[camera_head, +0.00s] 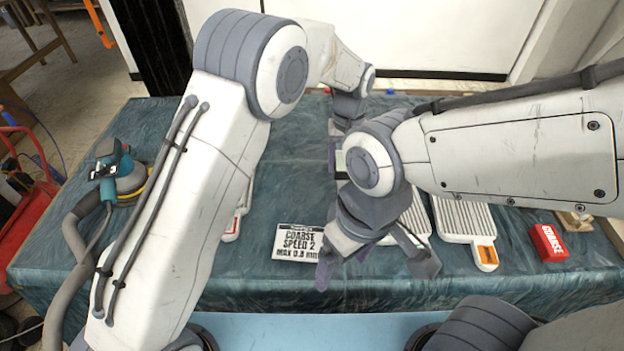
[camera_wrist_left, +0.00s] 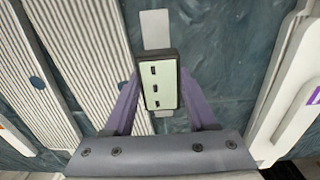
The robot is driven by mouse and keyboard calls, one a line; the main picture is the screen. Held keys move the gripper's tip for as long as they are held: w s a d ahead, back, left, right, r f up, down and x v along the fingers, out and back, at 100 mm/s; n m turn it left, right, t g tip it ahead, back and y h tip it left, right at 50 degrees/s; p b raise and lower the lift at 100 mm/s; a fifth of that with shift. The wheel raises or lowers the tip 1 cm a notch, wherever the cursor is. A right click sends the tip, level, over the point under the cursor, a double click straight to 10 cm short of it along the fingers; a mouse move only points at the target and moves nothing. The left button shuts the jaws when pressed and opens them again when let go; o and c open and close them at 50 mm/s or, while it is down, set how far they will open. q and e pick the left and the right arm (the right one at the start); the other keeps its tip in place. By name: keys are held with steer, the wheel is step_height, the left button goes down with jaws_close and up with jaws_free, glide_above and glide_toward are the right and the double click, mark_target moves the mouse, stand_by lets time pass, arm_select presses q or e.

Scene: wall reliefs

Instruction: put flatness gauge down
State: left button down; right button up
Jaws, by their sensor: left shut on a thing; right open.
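The flatness gauge (camera_wrist_left: 161,70) is a dark block with a pale green face and dark marks, seen in the left wrist view. My left gripper (camera_wrist_left: 160,92) is shut on it, one purple finger on each side. Behind it is a pale strip (camera_wrist_left: 155,28) on the blue-green cloth; I cannot tell whether the gauge touches it. In the head view my left gripper (camera_head: 342,135) is at the far middle of the table, and my right arm hides most of the gauge. My right gripper (camera_head: 375,262) is open and empty over the table's front, right of the sign.
A sander (camera_head: 122,178) with a hose lies at the left. My two arms are close together.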

arm_select(q)
steer(key=a+f, duration=0.1)
steer(key=a, duration=0.1)
steer(key=w+a+f, duration=0.1)
steer(key=a+f, duration=0.1)
steer(key=w+a+f+p, duration=0.1)
steer(key=a, duration=0.2)
steer(key=shift+a+f, duration=0.1)
steer(key=shift+f, duration=0.1)
steer(key=shift+a+f, duration=0.1)
steer(key=shift+f, duration=0.1)
step_height(320, 180, down, 3)
steer(key=shift+s+f+p, duration=0.1)
steer(key=shift+p, duration=0.25)
steer(key=shift+f, duration=0.3)
steer(key=shift+f, duration=0.2)
steer(key=shift+c, duration=1)
jaws_free()
steer(key=shift+r, duration=0.1)
